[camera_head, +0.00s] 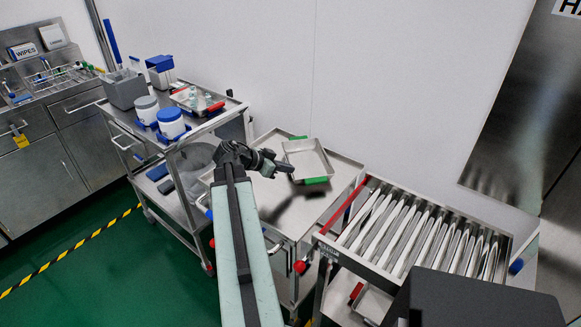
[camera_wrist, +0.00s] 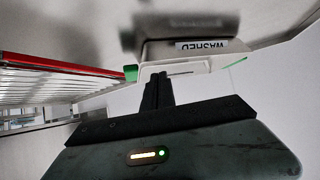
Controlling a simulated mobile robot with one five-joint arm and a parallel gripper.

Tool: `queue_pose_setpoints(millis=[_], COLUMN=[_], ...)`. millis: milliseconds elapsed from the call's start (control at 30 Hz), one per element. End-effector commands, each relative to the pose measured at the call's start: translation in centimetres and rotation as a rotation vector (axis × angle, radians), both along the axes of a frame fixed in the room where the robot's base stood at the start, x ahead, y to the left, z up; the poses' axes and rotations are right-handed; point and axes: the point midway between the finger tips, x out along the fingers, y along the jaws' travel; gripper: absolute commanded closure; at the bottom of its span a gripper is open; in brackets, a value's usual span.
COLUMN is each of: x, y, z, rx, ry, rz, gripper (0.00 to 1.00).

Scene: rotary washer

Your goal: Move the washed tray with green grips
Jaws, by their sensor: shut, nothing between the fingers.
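The metal tray with green grips (camera_head: 308,157) sits on a steel cart top, one green grip at its near end and one at its far end. In the wrist view the tray (camera_wrist: 180,68) is just beyond the fingers, with a green grip (camera_wrist: 131,72) at its left and a label reading "WASHED" that appears upside down. My gripper (camera_head: 291,168) is shut and empty, beside the tray's left side in the head view. In the wrist view its closed fingers (camera_wrist: 158,82) overlap the tray; I cannot tell whether they touch it.
A roller conveyor (camera_head: 420,228) with a red side rail (camera_head: 355,205) stands right of the cart top (camera_head: 290,215). A loaded cart at left carries white tubs (camera_head: 171,123), a grey bin (camera_head: 124,89) and a red-gripped tray (camera_head: 197,99). A wall rises behind.

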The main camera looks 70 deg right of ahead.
Motion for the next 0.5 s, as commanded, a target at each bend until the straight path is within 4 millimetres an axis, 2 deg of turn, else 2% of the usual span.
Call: queue_pose_setpoints(millis=[67,167,200,367,500], x=[0.0,0.0,0.0,0.3,0.9], y=[0.0,-0.1,-0.2,-1.2,-2.4], z=[0.0,0.1,0.1,0.4,0.6], rx=[0.0,0.008,0.024,0.183,0.37], ry=[0.0,0.002,0.007,0.049,0.098], rz=[0.0,0.006,0.018,0.154,0.373], gripper=[1.0,0.75,0.72,0.72,0.72])
